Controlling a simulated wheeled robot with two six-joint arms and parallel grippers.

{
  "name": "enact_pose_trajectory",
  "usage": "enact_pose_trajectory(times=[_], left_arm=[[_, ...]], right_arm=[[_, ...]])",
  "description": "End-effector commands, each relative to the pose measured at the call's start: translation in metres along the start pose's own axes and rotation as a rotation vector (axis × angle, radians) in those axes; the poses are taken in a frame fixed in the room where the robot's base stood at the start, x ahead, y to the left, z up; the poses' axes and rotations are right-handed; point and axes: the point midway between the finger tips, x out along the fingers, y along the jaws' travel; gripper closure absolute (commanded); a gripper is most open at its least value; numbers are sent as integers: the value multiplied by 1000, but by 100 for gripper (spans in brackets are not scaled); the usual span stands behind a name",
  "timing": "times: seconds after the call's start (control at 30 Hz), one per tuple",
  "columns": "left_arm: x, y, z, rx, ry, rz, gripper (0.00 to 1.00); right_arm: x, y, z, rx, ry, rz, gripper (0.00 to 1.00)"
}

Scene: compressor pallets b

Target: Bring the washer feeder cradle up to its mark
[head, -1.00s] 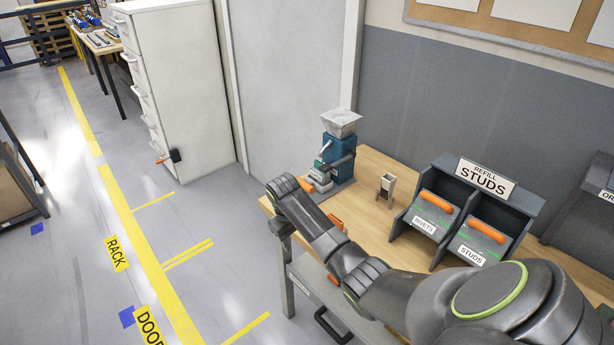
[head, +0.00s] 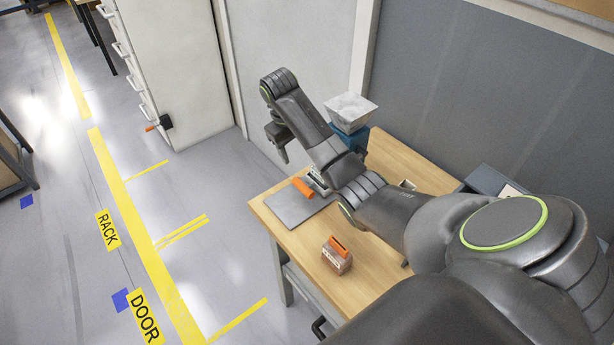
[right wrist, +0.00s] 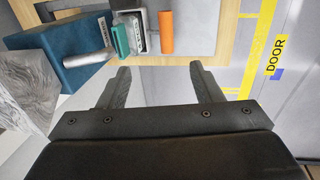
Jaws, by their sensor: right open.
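The washer feeder is a blue machine (head: 353,139) with a pale hopper (head: 350,110), standing on a grey plate (head: 296,208) on the bench. It also shows in the right wrist view (right wrist: 75,50). What looks like its cradle is a small grey-white part (right wrist: 134,40) beside a green block (right wrist: 120,42), with an orange handle (right wrist: 166,32). In the head view the handle (head: 303,187) shows, but my arm hides much of the cradle. My left gripper is out of view.
A brownish block with an orange grip (head: 337,256) stands on the wooden bench (head: 295,243) near its front. A white drawer cabinet (head: 175,65) stands at the back left. The floor left of the bench is clear, with yellow lines.

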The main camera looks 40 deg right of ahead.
Motion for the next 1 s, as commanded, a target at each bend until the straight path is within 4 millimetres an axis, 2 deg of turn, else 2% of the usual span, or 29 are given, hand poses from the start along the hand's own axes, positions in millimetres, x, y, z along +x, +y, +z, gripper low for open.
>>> enact_pose_trajectory(times=[0.2,0.27,0.3,0.4,0.47,0.6,0.67,0.83,1.0], left_arm=[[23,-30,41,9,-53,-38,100],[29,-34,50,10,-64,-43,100],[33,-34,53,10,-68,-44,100],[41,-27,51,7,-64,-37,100],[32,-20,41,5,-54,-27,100],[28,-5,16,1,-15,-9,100],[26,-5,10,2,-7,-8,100],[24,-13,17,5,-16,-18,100],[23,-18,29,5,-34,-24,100]], right_arm=[[26,-1,0,0,0,1,41],[32,-1,0,1,0,1,41],[44,-1,0,1,-2,0,41],[63,-1,0,1,-2,0,41],[71,0,1,0,-6,-2,41],[102,0,1,-1,-5,-2,41],[115,0,2,-1,-6,-1,41],[144,0,1,0,-4,0,41],[161,0,0,0,-2,-1,41]])
